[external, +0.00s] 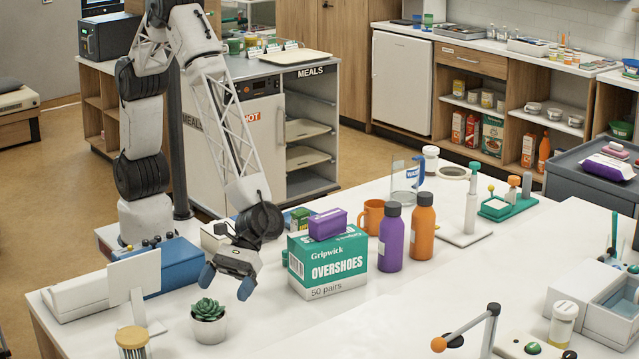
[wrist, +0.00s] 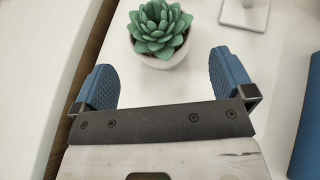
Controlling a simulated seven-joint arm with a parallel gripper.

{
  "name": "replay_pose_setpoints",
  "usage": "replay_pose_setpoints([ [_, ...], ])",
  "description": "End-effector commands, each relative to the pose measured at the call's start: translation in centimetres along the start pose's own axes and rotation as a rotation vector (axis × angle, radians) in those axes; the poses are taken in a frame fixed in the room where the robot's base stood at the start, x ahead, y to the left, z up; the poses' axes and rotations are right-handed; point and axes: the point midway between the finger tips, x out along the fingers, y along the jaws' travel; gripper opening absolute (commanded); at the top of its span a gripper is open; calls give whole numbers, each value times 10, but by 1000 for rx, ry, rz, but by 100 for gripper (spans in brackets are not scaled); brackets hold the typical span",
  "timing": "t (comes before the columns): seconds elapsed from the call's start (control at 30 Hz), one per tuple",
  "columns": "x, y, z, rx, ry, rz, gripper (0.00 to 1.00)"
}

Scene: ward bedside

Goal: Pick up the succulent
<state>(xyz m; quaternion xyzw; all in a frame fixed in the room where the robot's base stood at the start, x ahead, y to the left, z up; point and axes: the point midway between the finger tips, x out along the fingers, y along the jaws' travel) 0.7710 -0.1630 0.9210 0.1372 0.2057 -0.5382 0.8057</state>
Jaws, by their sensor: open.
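The succulent (external: 208,310) is a green rosette in a small white pot (external: 209,329) on the white table near its front left edge. My gripper (external: 226,283) is above and just behind it, tilted downward, with blue fingers spread apart and nothing between them. In the wrist view the succulent (wrist: 160,27) and its pot (wrist: 163,56) lie just beyond the open fingertips (wrist: 160,75), roughly centred between them. The fingers do not appear to touch the plant or the pot.
The overshoes box (external: 328,265) with a purple box (external: 327,223) on top stands right of my gripper. A white stand (external: 134,285) and a wooden-lidded jar (external: 133,341) are left of the succulent. A blue case (external: 172,265) lies behind. Table space (external: 275,320) right of the pot is clear.

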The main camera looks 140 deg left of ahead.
Motion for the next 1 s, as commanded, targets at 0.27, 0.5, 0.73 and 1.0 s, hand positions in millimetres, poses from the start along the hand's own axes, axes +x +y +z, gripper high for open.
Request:
replay_pose_setpoints([
  [0.27,20,0,0,0,0,0,100],
  [0.5,21,0,0,0,0,0,100],
  [0.73,26,0,0,0,1,-1,100],
  [1.0,52,1,2,0,1,-1,100],
])
